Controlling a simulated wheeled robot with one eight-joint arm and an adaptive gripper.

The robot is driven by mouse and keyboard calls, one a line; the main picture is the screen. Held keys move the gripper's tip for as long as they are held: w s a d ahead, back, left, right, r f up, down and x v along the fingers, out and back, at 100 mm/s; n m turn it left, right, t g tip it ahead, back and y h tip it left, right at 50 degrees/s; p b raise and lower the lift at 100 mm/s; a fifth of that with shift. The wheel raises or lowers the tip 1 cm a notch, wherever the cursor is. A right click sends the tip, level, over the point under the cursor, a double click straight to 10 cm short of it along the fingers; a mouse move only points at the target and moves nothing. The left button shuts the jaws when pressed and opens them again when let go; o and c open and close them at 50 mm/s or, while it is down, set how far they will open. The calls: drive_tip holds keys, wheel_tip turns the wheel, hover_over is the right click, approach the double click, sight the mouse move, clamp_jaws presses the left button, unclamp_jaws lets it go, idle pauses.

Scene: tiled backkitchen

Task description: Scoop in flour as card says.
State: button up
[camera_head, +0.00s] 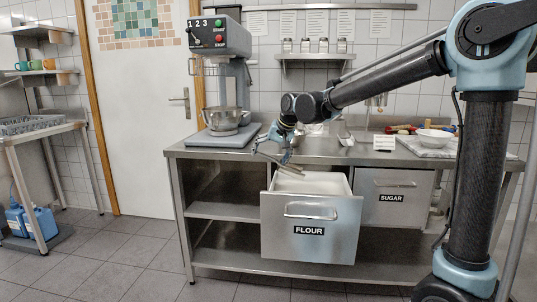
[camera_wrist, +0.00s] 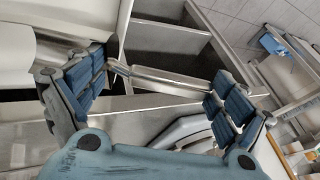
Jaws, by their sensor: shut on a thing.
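The flour drawer (camera_head: 312,235), labelled FLOUR, is pulled out from under the steel counter, with white flour (camera_head: 310,182) in it. My gripper (camera_head: 283,158) is above the back left of this drawer. In the wrist view my gripper (camera_wrist: 165,83) has a pale metal bar-like piece (camera_wrist: 165,82) between its finger pads; I cannot tell whether it is a scoop's handle. A small card (camera_head: 384,142) with writing too small to read stands on the counter. A shiny metal object (camera_head: 345,139) lies left of the card.
A mixer (camera_head: 220,75) with a steel bowl stands on the counter's left. The sugar drawer (camera_head: 395,198) is shut. Colourful small items (camera_head: 401,129) lie behind the card. A side table (camera_head: 42,130) stands at the far left. The floor before the counter is clear.

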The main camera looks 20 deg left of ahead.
sight(282, 173)
drive_tip(key=shift+w+d+f, duration=0.1)
drive_tip(key=shift+d+f, duration=0.1)
drive_tip(key=shift+f, duration=1.2)
drive_tip(key=shift+w+d+f, duration=0.1)
drive_tip(key=shift+d+f, duration=0.05)
drive_tip(key=shift+f, duration=1.2)
drive_tip(key=shift+w+d+f, duration=0.1)
drive_tip(key=shift+d+f, duration=0.1)
drive_tip(key=shift+f, duration=0.35)
drive_tip(key=shift+d+f, duration=0.15)
drive_tip(key=shift+f, duration=0.4)
drive_tip(key=shift+f, duration=0.25)
drive_tip(key=shift+d, duration=0.1)
drive_tip(key=shift+w+d+r, duration=0.1)
drive_tip(key=shift+w+d, duration=0.1)
drive_tip(key=shift+d, duration=0.25)
drive_tip(key=shift+w+d, duration=0.1)
drive_tip(key=shift+d, duration=0.05)
drive_tip(key=shift+w+d+f, duration=0.15)
drive_tip(key=shift+d+f, duration=0.05)
drive_tip(key=shift+d, duration=0.25)
drive_tip(key=shift+w+d, duration=0.1)
drive_tip(key=shift+d, duration=0.15)
